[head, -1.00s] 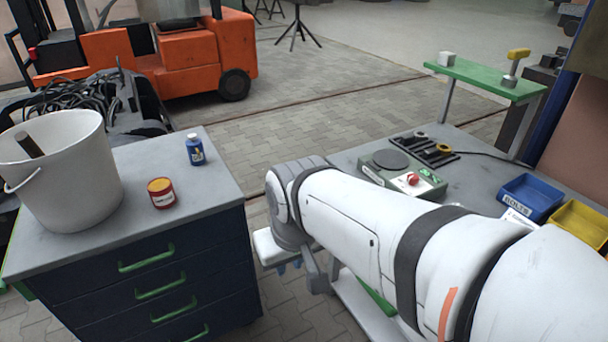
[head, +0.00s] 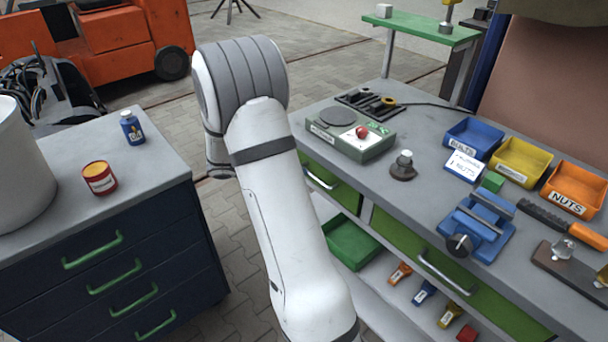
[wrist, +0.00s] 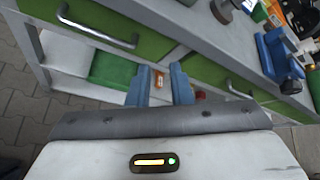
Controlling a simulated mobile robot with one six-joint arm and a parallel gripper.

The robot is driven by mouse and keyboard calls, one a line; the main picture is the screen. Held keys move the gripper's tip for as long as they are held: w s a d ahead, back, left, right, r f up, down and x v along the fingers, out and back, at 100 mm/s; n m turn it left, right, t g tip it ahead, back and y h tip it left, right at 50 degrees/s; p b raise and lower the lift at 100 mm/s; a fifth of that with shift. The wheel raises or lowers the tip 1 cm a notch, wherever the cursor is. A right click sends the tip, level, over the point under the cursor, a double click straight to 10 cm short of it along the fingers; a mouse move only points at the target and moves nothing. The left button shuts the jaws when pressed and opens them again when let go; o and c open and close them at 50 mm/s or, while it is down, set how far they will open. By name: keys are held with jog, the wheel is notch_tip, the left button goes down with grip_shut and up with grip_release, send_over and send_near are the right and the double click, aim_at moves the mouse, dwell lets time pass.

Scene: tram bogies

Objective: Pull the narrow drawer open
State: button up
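The workbench has two green drawers with grey bar handles, and both look closed. The left one looks the narrower in the head view (head: 338,190), with its handle (head: 320,180). It also shows at the upper left of the wrist view (wrist: 110,22). The wider drawer (head: 415,250) is to its right, with its handle (head: 447,276). My gripper (wrist: 162,80) has two blue fingers apart with nothing between them. In the wrist view the fingertips lie below and right of the narrower drawer's handle, not touching it. In the head view my arm hides the gripper.
A lower shelf carries a green tray (head: 350,242) and several small boxes. On the bench top are a scale-like device (head: 350,135), a blue vise (head: 478,228) and coloured bins (head: 520,162). A dark blue drawer cabinet (head: 120,270) stands left. Paved floor lies between.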

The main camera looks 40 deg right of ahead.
jog(key=w+d+f+n+t+h+b, duration=0.1)
jog(key=w+d+f+n+t+h, duration=0.2)
jog(key=f+n, duration=0.35)
jog(key=w+d+f+n+h, duration=0.1)
jog(key=w+d+f+n, duration=0.2)
jog(key=w+f+n, duration=0.3)
jog(key=d, duration=0.2)
jog(key=d+f, duration=0.1)
jog(key=d, duration=0.1)
jog(key=d+f, duration=0.1)
jog(key=d, duration=0.2)
jog(key=shift+f, duration=0.15)
grip_shut()
